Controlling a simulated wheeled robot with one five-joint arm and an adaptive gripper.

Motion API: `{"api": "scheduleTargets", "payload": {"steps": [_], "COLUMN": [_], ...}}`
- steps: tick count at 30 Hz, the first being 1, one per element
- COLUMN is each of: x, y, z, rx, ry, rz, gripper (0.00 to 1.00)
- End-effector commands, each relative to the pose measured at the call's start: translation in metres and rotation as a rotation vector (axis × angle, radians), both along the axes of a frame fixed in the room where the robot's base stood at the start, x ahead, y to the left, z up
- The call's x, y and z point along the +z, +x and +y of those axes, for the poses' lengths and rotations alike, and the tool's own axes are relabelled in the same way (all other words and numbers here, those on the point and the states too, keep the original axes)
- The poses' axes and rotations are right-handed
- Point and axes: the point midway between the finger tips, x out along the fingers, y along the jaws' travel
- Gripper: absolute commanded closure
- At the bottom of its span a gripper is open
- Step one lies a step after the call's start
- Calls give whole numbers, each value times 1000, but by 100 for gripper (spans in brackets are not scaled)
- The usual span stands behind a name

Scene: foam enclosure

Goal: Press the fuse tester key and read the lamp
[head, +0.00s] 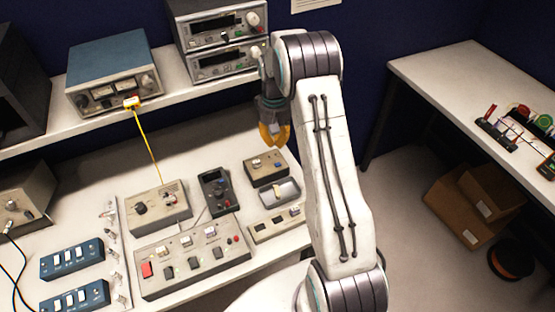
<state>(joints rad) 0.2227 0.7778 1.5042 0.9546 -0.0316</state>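My gripper (275,142), with yellow-orange fingers, points down in the air over the back right part of the bench. I see nothing held in it, but its finger gap is too small to make out. A small dark-topped box (266,168) with controls on its top stands below it, apart from the fingers. A large grey panel (192,262) with a red key (147,269), dark keys and small white windows lies at the front. I cannot tell which unit is the fuse tester. Labels and any lamp state are too small to read.
A grey tray (281,192) and a low strip box (277,224) lie near my arm. A black meter (217,192) and a beige box (158,207) with a yellow cable stand further left. Blue switch boxes (72,259) are at far left. A shelf with instruments (113,75) runs behind.

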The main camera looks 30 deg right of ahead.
Motion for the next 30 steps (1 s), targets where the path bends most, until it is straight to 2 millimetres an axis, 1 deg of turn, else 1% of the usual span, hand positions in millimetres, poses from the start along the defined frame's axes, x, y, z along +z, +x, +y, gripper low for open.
{"api": "scheduleTargets", "payload": {"steps": [19,26,30], "x": [-7,-25,-42], "y": [2,0,-2], "z": [-2,-1,-1], "rx": [-2,-2,-2], "ry": [1,2,2], "rz": [6,7,7], "gripper": [100,100,100]}}
